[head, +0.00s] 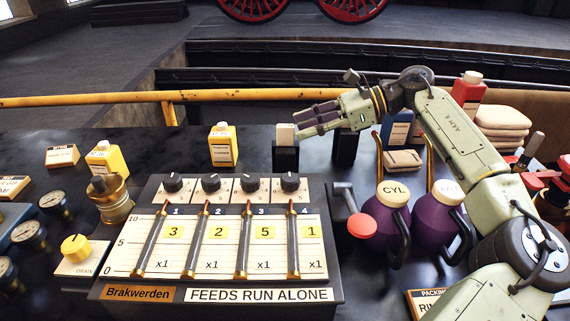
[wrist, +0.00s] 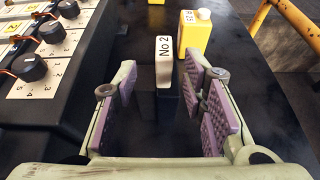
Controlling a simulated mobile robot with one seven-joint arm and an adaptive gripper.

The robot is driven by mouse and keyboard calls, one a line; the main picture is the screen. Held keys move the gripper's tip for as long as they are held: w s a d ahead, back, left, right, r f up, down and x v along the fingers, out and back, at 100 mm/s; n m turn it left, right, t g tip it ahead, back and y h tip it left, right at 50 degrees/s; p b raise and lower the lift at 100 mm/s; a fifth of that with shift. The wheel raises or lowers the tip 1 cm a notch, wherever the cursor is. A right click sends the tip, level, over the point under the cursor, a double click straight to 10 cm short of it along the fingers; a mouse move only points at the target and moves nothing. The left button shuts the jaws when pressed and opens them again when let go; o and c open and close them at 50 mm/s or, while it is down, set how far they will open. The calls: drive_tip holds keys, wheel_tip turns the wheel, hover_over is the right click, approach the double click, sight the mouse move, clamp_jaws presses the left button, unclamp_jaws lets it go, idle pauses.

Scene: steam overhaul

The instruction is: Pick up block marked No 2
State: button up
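The block marked No 2 (wrist: 164,62) is white and upright, with its label facing me in the wrist view. In the head view, a white block (head: 286,133) sits on top of a black stand (head: 286,158). My gripper (head: 301,122) reaches in from the right, its fingertips close beside that block. The block stands just beyond and between the fingertips, with nothing held. Whether a finger touches it I cannot tell.
A yellow bottle (wrist: 195,35) stands just behind the block; it also shows in the head view (head: 222,145). The feed panel (head: 215,285) with black knobs lies in front. Another black stand (head: 345,147) is right of the block. Purple cans (head: 387,215) stand below my arm.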

sight(285, 144)
drive_tip(key=x, duration=0.5)
drive_tip(key=shift+w+a+b, duration=0.2)
drive_tip(key=shift+a+b, duration=0.05)
drive_tip(key=shift+b, duration=0.1)
drive_tip(key=shift+c, duration=0.4)
clamp_jaws()
idle(0.4)
